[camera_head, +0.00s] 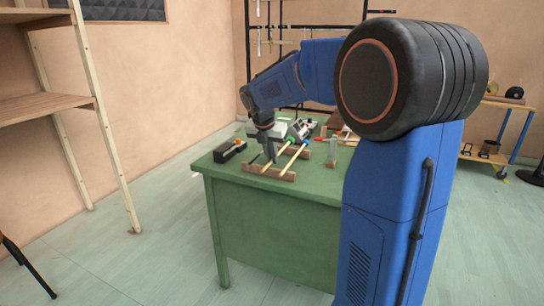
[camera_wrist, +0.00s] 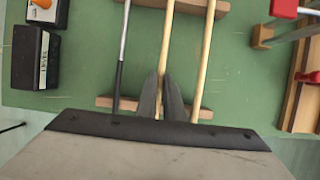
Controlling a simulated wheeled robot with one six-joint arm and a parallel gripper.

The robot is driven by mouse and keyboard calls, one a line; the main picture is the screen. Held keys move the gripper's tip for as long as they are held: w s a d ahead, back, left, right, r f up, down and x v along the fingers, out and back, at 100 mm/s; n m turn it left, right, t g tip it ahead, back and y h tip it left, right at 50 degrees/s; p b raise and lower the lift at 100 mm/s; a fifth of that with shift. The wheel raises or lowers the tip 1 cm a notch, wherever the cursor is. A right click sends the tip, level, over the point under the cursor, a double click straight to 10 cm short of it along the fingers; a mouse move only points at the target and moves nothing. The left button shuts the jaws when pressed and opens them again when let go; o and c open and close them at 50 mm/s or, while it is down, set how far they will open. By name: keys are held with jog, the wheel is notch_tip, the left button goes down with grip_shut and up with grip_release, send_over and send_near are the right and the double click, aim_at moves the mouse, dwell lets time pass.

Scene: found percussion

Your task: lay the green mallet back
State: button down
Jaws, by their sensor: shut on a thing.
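My gripper (camera_wrist: 161,77) is shut on the light wooden handle of the middle stick, which I take to be the green mallet (camera_wrist: 168,30); its head is outside the wrist view. In the head view my gripper (camera_head: 271,158) is low over the table, and a small green head (camera_head: 291,139) shows beyond it. The handle lies in line with two notched wooden bars (camera_head: 266,173), also in the wrist view (camera_wrist: 220,8). I cannot tell whether it touches them. A blue-headed mallet (camera_head: 304,143) lies to the right, and a black and silver beater (camera_wrist: 121,60) to the left.
The green table (camera_head: 270,225) has a black box (camera_head: 229,151) at left, beside another dark box in the wrist view (camera_wrist: 36,60). A wooden piece with red parts (camera_wrist: 285,10) stands at right. Bare tabletop (camera_wrist: 245,75) lies right of the sticks.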

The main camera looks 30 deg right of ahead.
jog(key=c, duration=1.8)
grip_release()
jog(key=shift+r, duration=0.1)
jog(key=v, duration=1.7)
jog(key=shift+r, duration=0.15)
jog(key=s+a+f+m+y, duration=0.1)
jog(key=s+a+f+m, duration=0.1)
jog(key=s+f+m, duration=0.5)
jog(key=s+a+f+m+t+y, duration=0.1)
jog(key=s+a+f+m, duration=0.2)
jog(key=s+f+m, duration=0.4)
jog(key=s+a+f+m+t+y, duration=0.1)
jog(key=s+a+f+m, duration=0.2)
jog(key=s+f+m, duration=0.5)
jog(key=shift+s+m+y, duration=0.15)
jog(key=shift+s+m, duration=0.75)
jog(key=shift+s, duration=1.75)
jog(key=shift+s+m+y, duration=0.15)
jog(key=shift+s+m, duration=0.75)
jog(key=shift+s, duration=1.7)
